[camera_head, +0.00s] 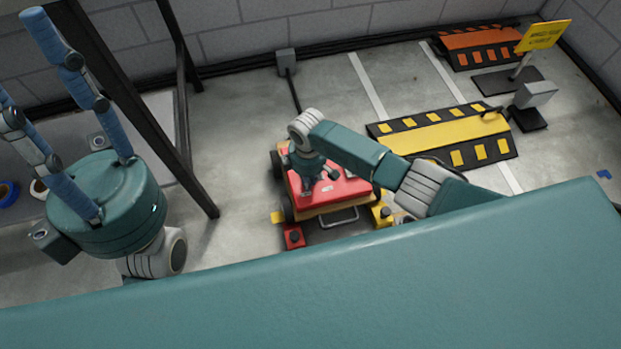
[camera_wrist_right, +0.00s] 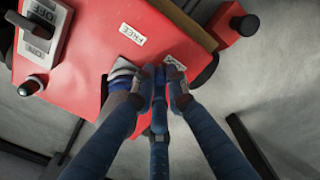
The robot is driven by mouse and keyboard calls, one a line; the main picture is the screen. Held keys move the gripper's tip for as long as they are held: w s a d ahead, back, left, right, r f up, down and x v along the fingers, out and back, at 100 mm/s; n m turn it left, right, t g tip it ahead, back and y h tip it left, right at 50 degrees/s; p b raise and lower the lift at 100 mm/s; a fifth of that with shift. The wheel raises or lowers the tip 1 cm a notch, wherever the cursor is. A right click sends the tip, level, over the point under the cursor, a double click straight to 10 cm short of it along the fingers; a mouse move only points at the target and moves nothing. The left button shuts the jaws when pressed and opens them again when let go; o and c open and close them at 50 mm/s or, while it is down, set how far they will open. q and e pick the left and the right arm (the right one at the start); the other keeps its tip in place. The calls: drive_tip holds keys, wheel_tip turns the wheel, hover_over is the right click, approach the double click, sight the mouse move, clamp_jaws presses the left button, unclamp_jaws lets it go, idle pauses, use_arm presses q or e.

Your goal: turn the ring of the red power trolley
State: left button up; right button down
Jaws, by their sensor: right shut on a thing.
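The red power trolley (camera_head: 352,190) stands on the floor in the middle of the head view. Its red top (camera_wrist_right: 80,85) fills the upper left of the right wrist view. My right gripper (camera_head: 318,182) is down on this top. In the right wrist view its blue fingers (camera_wrist_right: 158,88) are closed together over the edge of the top, around the ring. The ring is mostly hidden by the fingers. A white "FREE" label (camera_wrist_right: 132,34) lies above them, and a second label (camera_wrist_right: 175,66) is partly covered. My left gripper (camera_head: 25,75) is open and empty, its fingers pointing up.
An OFF/ON switch (camera_wrist_right: 40,30) sits on the trolley top. A red block with a black knob (camera_wrist_right: 238,27) is beside the trolley. A yellow and black ramp (camera_head: 440,135), an orange ramp (camera_head: 480,48) and a yellow sign (camera_head: 543,36) stand to the right.

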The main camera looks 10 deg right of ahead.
drive_tip(key=shift+a, duration=0.1)
idle(0.3)
drive_tip(key=c, duration=1.7)
unclamp_jaws()
drive_tip(key=shift+c, duration=0.2)
wheel_tip(320, 180, up, 12)
